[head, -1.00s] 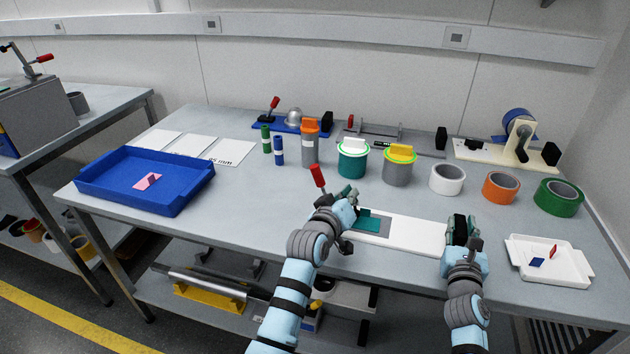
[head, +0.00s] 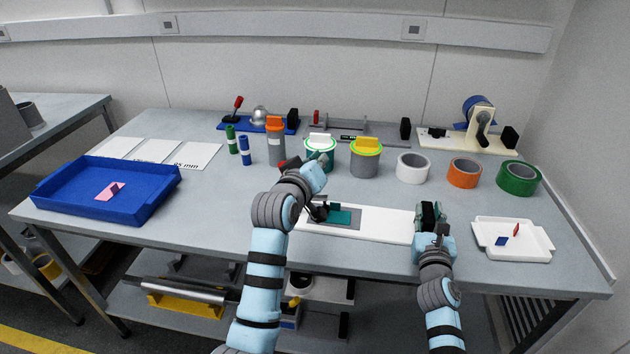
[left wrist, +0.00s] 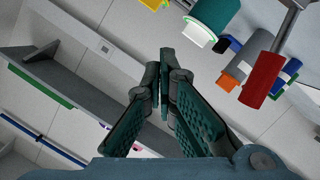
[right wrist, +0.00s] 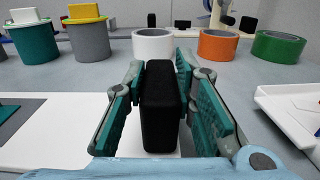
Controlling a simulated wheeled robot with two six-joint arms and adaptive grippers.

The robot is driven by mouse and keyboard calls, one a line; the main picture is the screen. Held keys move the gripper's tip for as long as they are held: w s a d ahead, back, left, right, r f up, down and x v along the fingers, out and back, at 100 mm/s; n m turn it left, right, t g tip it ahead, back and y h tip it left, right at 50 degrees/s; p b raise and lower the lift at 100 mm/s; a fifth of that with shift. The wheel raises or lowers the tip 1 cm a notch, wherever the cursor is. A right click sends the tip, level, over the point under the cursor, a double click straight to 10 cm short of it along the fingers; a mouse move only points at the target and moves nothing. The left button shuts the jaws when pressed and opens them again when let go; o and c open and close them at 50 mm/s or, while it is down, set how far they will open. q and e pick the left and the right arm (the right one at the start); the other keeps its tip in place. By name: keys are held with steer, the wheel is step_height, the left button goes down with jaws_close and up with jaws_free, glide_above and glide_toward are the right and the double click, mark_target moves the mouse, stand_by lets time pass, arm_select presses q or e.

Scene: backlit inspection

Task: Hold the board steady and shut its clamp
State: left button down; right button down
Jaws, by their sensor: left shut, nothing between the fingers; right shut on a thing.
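The white board (head: 385,222) lies near the table's front edge, with a grey pad and a teal plate (head: 340,217) on its left part. The dark clamp (head: 317,210) sits at the board's left end. Its red handle (head: 287,163) is partly hidden behind my left wrist and also shows at the right of the left wrist view (left wrist: 262,80). My left gripper (head: 320,160) is shut and empty, above the clamp beside the handle. My right gripper (head: 430,212) is shut on the upright black block (right wrist: 160,105) at the board's right end.
A white tray (head: 483,248) stands right of the board and a blue tray (head: 60,205) far left. Behind the board are lidded canisters, including a grey one (head: 364,166), and tape rolls, white (head: 412,168), orange (head: 464,173) and green (head: 518,178).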

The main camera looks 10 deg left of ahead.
steer(key=shift+f, duration=0.25)
arm_select(q)
steer(key=s+a+f+n+t, duration=0.1)
steer(key=s+a+f+n, duration=0.1)
steer(key=s+a+n, duration=0.3)
steer(key=s+a+f+n+t+y, duration=0.1)
steer(key=s+a+f+n, duration=0.15)
steer(key=a+n, duration=0.35)
steer(key=s+a+f+n+t, duration=0.1)
steer(key=s+a+f+n, duration=0.25)
steer(key=a, duration=0.25)
arm_select(e)
steer(key=shift+s, duration=0.1)
steer(key=shift+r, duration=0.1)
arm_select(q)
steer(key=w+d+r, duration=0.2)
steer(key=w+d, duration=0.2)
steer(key=w, duration=0.6)
steer(key=shift+w+n, duration=0.4)
steer(key=shift+n, duration=0.05)
